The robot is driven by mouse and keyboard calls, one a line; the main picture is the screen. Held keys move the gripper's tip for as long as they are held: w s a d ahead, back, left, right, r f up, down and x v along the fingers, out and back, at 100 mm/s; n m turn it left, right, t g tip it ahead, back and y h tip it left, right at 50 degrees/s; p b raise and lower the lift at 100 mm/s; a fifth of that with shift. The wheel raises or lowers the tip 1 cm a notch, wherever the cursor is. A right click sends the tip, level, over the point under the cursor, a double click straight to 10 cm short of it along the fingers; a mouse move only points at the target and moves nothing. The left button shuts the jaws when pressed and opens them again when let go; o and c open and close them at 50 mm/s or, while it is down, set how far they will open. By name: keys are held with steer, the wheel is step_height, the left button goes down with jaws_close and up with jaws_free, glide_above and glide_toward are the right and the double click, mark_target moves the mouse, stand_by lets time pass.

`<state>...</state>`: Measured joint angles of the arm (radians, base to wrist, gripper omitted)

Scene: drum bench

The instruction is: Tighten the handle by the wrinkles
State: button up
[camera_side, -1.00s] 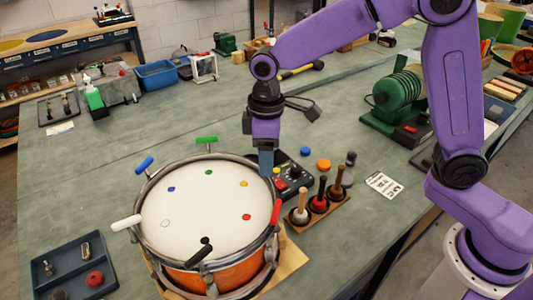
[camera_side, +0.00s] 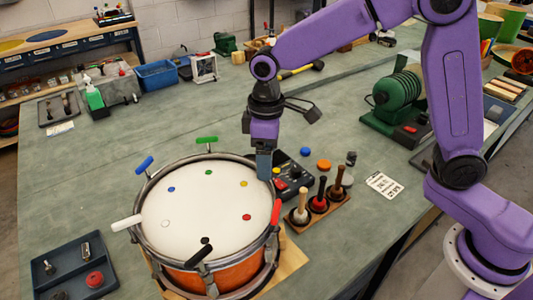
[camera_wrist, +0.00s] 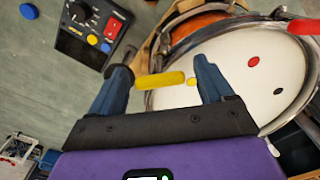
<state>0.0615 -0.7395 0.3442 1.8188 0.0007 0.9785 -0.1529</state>
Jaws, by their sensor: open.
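A drum (camera_side: 233,274) with an orange shell and a metal rim stands on the bench. Its white head (camera_side: 203,213) has coloured dots near the edge; I cannot make out any wrinkles. Around the rim are a blue handle (camera_side: 144,164), a green handle (camera_side: 206,140), a red handle (camera_side: 276,212), a black handle (camera_side: 199,253) and a white handle (camera_side: 126,223). My gripper (camera_side: 264,178) points down at the rim's right far side. In the wrist view, a yellow handle (camera_wrist: 160,80) lies between my open fingers (camera_wrist: 164,84), nearer the left one. My gripper hides it in the side view.
A black control box (camera_side: 291,176) with a red switch stands right beside the drum and my gripper. A wooden rack (camera_side: 321,208) of several upright tools is close by on the right. A dark tray (camera_side: 74,270) lies at the left.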

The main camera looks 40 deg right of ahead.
step_height(320, 180, up, 18)
steer(key=shift+f, duration=0.25)
stand_by(0.4)
steer(key=s+d+f+n, duration=0.1)
steer(key=s+d+f, duration=0.7)
steer(key=s, duration=0.4)
steer(key=s+d+f+n, duration=0.2)
steer(key=s+d+f, duration=0.6)
steer(key=s, duration=0.5)
steer(key=shift+d+f, duration=0.15)
steer(key=shift+d, duration=0.1)
stand_by(1.7)
